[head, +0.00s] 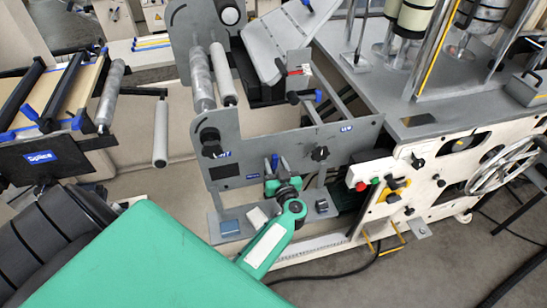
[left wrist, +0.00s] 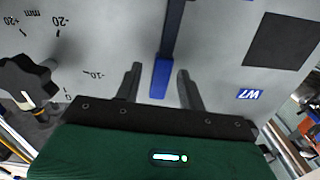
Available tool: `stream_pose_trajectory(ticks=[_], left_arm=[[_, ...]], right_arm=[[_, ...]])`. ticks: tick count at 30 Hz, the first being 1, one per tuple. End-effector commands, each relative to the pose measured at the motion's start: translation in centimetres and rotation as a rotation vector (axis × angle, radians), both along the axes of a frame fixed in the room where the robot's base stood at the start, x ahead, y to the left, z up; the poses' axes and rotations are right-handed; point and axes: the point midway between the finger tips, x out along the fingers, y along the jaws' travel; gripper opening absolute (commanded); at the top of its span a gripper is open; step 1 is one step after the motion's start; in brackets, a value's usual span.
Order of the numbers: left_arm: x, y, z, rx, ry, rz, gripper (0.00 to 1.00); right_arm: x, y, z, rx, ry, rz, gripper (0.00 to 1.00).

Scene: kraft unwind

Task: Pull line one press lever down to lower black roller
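My left gripper (head: 277,166) is at the front of a grey machine plate (head: 337,141). In the left wrist view, the gripper (left wrist: 159,70) is open, with one finger on each side of a dark lever with a blue end (left wrist: 161,78). A gap shows between the lever and each finger. The lever's blue end (head: 274,160) shows small between the fingers in the head view. The lever comes down from the top of the wrist picture, and its upper end is out of that view. I cannot clearly make out the black roller. My right gripper is not in view.
A black knob (left wrist: 28,82) and a printed mm scale are beside the gripper. Another black knob (head: 320,153) is on the plate to the right. A grey shelf (head: 234,237) with small blocks lies below. A control panel with buttons (head: 375,181) stands at the right.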

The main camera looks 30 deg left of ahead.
Motion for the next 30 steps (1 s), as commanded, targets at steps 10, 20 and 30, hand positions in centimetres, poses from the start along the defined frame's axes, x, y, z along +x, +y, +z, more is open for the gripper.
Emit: stream_pose_trajectory(ticks=[10, 20, 30], left_arm=[[0.1, 0.3, 0.1, 0.0, 0.0, 0.0, 0.4], [0.1, 0.3, 0.0, 0.0, 0.0, 0.0, 0.0], [0.3, 0.7, 0.2, 0.013, 0.018, 0.0, 0.0]], right_arm=[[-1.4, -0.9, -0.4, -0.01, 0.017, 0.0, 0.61], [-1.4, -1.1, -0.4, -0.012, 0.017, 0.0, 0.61], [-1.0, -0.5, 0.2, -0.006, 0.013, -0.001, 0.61]])
